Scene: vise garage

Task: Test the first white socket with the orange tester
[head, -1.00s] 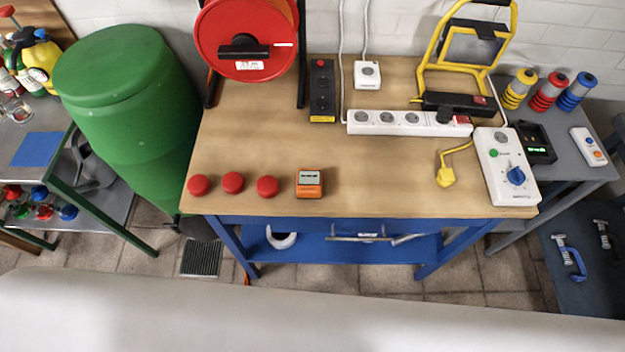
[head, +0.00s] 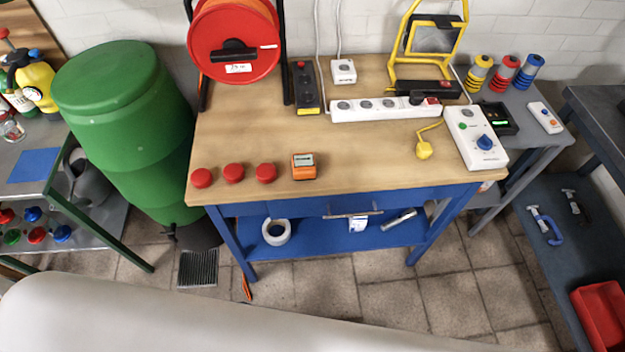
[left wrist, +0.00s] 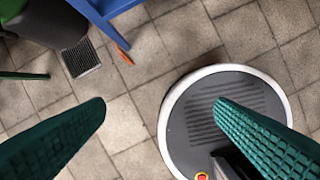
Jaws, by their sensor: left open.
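The orange tester (head: 303,166) stands on the front part of the wooden workbench, to the right of the red caps. A white power strip (head: 386,109) with several sockets lies along the back right of the bench; a black plug sits near its right end. A single white socket box (head: 343,71) lies behind the strip, and a white box with a blue knob (head: 475,137) lies at the right end. My left gripper (left wrist: 160,112) is open and empty in the left wrist view, above the tiled floor. Neither gripper shows in the head view.
Three red caps (head: 233,173) stand along the bench's front left edge. A red cable reel (head: 234,40), a black switch box (head: 306,87), a yellow work lamp (head: 430,45) and a yellow plug (head: 423,150) are also on the bench (head: 350,165). A green barrel (head: 125,130) stands left.

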